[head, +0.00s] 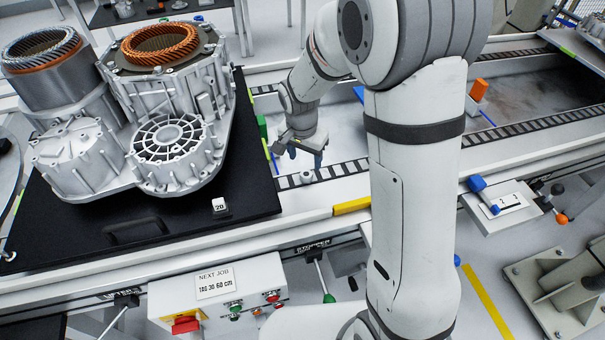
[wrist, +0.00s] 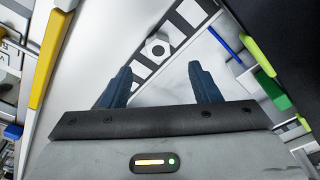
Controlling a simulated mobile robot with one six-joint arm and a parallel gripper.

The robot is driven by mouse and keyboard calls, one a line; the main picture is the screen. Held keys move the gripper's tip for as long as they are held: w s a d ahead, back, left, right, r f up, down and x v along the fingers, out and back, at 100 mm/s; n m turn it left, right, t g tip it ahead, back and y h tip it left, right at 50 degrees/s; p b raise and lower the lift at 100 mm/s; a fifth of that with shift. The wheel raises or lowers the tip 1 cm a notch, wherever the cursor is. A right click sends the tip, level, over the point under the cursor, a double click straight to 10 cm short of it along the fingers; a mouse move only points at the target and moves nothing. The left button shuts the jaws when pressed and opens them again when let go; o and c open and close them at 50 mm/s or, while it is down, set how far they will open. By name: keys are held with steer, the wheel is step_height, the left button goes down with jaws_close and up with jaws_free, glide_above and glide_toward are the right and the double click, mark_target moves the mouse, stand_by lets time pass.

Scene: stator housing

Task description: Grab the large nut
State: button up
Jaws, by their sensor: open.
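The large nut is a pale hexagonal nut (wrist: 156,48) with a hole, seen in the wrist view at the edge of the dark conveyor strip. In the head view the nut (head: 307,177) is a small light piece on the near conveyor rail. My gripper (wrist: 161,75) has two dark blue fingers spread apart, with nothing between them. The nut lies beyond the fingertips, roughly in line with the gap, and apart from them. In the head view my gripper (head: 305,158) hangs above and behind the nut.
A stator housing (head: 172,150) with a copper winding stands on a black tray (head: 110,245) at left. A control box (head: 220,295) is in front. A yellow strip (head: 351,206) lies on the near rail. An orange block (head: 478,89) stands at the right. The white surface beside the strip is clear.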

mark_target(306, 175)
step_height(306, 175, down, 7)
steer(key=shift+d+r+p, duration=0.15)
steer(key=shift+r+p, duration=0.05)
steer(key=shift+p, duration=0.15)
steer(key=c, duration=1.1)
